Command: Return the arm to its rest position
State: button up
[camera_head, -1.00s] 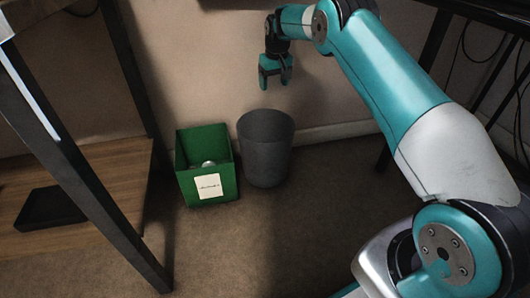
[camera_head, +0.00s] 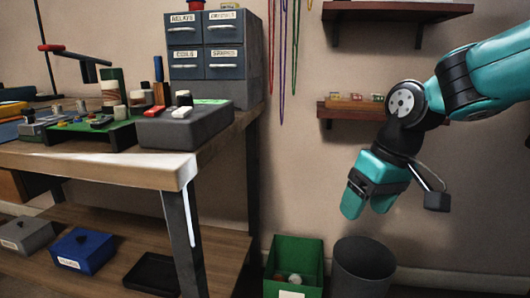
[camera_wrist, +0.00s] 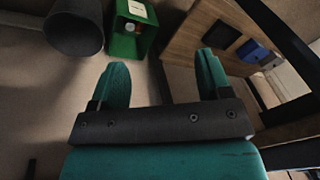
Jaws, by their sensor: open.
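My gripper (camera_head: 366,200) hangs from my teal arm at the right of the head view, pointing down. It is in the air above the grey bin and the green box, touching neither. In the wrist view its two teal fingers (camera_wrist: 162,82) stand apart with nothing between them. Part of my arm is cut off by the right edge of the head view.
A workbench (camera_head: 140,171) with devices and a drawer cabinet (camera_head: 215,50) stands at left. A green box (camera_head: 294,258) holding small items and a dark grey bin (camera_head: 362,268) stand on the floor. Wall shelves (camera_head: 397,11) are behind my arm. Cords (camera_head: 284,45) hang between.

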jog(key=s+a+r+n+g+y+p, duration=0.1)
jog(key=s, duration=0.9)
jog(key=s+a+r+n+p, duration=0.1)
jog(key=s+a+p, duration=0.1)
jog(key=s, duration=0.8)
notch_tip(320, 180, up, 38)
jog(key=p, duration=3.7)
jog(key=shift+f, duration=0.15)
jog(key=shift+w+f, duration=0.1)
jog(key=shift+c, duration=0.2)
